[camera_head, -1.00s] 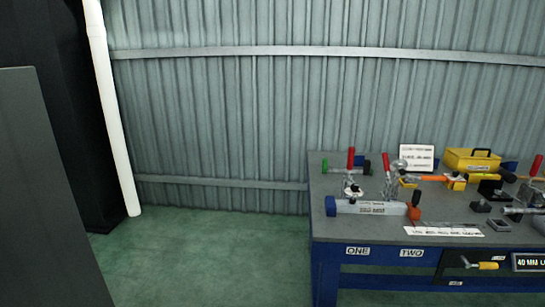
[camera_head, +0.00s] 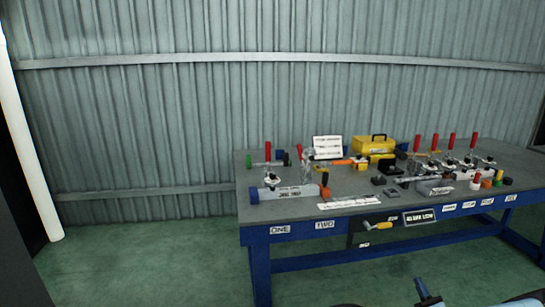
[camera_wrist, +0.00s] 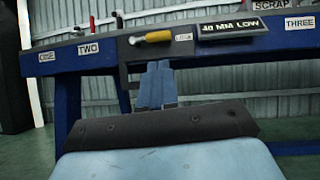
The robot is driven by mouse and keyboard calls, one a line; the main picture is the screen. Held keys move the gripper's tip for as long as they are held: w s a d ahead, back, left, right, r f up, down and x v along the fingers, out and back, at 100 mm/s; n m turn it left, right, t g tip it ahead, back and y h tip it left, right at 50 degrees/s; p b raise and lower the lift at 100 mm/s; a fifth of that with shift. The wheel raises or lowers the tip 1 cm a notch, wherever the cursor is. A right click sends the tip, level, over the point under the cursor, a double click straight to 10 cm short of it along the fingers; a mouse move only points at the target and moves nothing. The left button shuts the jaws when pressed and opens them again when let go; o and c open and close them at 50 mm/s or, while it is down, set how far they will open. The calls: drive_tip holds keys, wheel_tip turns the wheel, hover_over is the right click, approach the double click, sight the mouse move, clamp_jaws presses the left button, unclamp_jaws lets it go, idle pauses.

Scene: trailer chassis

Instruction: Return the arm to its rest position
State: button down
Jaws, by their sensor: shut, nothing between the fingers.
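My gripper (camera_wrist: 157,84) shows in the wrist view as two blue fingers pressed together in front of a dark plate, with nothing between them. It points at the front edge of the blue workbench (camera_wrist: 105,62), below a yellow-handled lever (camera_wrist: 152,37), with no visible contact. In the head view, light-blue parts of my arm (camera_head: 512,301) show at the bottom right, low in front of the bench (camera_head: 262,262). Most of the arm is outside the picture.
The bench top holds several red-handled clamps (camera_head: 451,141), a yellow toolbox (camera_head: 372,145) and a grey block (camera_head: 290,191). The yellow-handled lever (camera_head: 372,227) projects at the bench front. Green floor (camera_head: 150,265) is open left of the bench. A white pipe (camera_head: 27,150) stands at the far left.

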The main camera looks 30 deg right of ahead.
drive_tip(key=w+a+r+n+g+y, duration=0.5)
drive_tip(key=w+a+r+n+y, duration=0.15)
drive_tip(key=w+r+y, duration=0.2)
drive_tip(key=w+a+r+n+g+y, duration=0.4)
drive_tip(key=w+a+r+n+y, duration=0.3)
drive_tip(key=w+r, duration=0.3)
drive_tip(key=w+a+r+n+g, duration=0.4)
drive_tip(key=a+r+g, duration=0.2)
drive_tip(key=a+r, duration=0.3)
drive_tip(key=w+a+r+n+g, duration=0.3)
drive_tip(key=a+r+n+g, duration=0.25)
drive_tip(key=a, duration=0.45)
drive_tip(key=s+a+r+n+g+h, duration=0.2)
drive_tip(key=s+a+r+n+h, duration=0.1)
drive_tip(key=a+r, duration=0.55)
drive_tip(key=s+a+r+n+g+h, duration=0.1)
drive_tip(key=s+a+r+n+h, duration=0.4)
drive_tip(key=a, duration=0.6)
drive_tip(key=s+a+r+n+t+h, duration=0.1)
drive_tip(key=s+a+r+n, duration=0.1)
drive_tip(key=s, duration=0.3)
drive_tip(key=s+a+r+n+t+h, duration=0.1)
drive_tip(key=s+a+r+n+t, duration=0.1)
drive_tip(key=s+a+r, duration=0.2)
drive_tip(key=s+a+r+n+t+h, duration=0.1)
drive_tip(key=s+a+r+n, duration=0.1)
drive_tip(key=s, duration=0.5)
drive_tip(key=shift+a+r+t, duration=0.35)
drive_tip(key=shift+a+r, duration=0.05)
drive_tip(key=shift+a, duration=0.45)
